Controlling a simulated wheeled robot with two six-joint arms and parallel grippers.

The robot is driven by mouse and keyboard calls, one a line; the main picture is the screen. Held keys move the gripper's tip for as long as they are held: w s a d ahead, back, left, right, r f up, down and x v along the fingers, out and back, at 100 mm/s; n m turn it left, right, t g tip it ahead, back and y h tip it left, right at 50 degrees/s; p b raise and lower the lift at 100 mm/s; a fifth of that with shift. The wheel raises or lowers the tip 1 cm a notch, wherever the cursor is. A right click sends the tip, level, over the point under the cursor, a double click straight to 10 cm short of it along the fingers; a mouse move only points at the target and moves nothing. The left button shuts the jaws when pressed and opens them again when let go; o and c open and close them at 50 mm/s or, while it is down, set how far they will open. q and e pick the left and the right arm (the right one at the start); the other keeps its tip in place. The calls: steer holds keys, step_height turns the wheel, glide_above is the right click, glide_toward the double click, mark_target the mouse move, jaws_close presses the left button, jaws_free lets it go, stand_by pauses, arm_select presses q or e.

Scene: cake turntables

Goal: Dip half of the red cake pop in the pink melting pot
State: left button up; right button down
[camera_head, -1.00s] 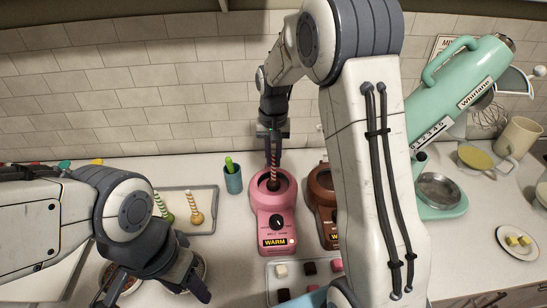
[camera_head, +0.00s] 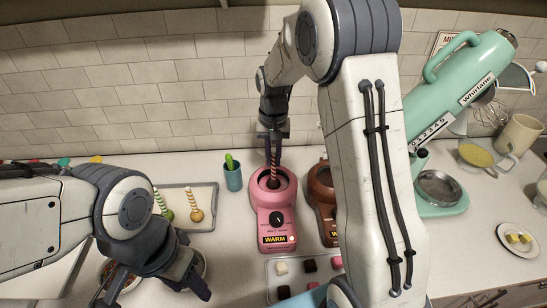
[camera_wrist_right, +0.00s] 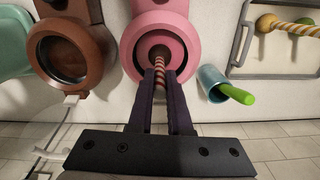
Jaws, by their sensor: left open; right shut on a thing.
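The pink melting pot (camera_head: 272,223) stands at the middle of the counter, with a WARM label on its front. It also shows in the right wrist view (camera_wrist_right: 188,50). My right gripper (camera_head: 273,150) is above the pot, shut on the striped stick of the cake pop (camera_head: 274,184). The stick points down, and the dark red ball is inside the pot's round opening. In the right wrist view the ball (camera_wrist_right: 158,52) is partly hidden by the stick, so I cannot tell how deep it sits. My left gripper (camera_head: 152,291) is open and empty at the lower left.
A brown melting pot (camera_head: 322,200) stands close to the right of the pink one. A teal cup (camera_head: 233,180) with a green tool stands to the left. A tray (camera_head: 207,222) holds cake pops on striped sticks. A tray of small squares (camera_head: 297,266) lies in front.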

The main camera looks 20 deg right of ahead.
mark_target(274, 153)
steer(key=shift+r, duration=0.15)
stand_by(0.3)
steer(key=shift+r+p, duration=1.55)
steer(key=shift+p, duration=0.05)
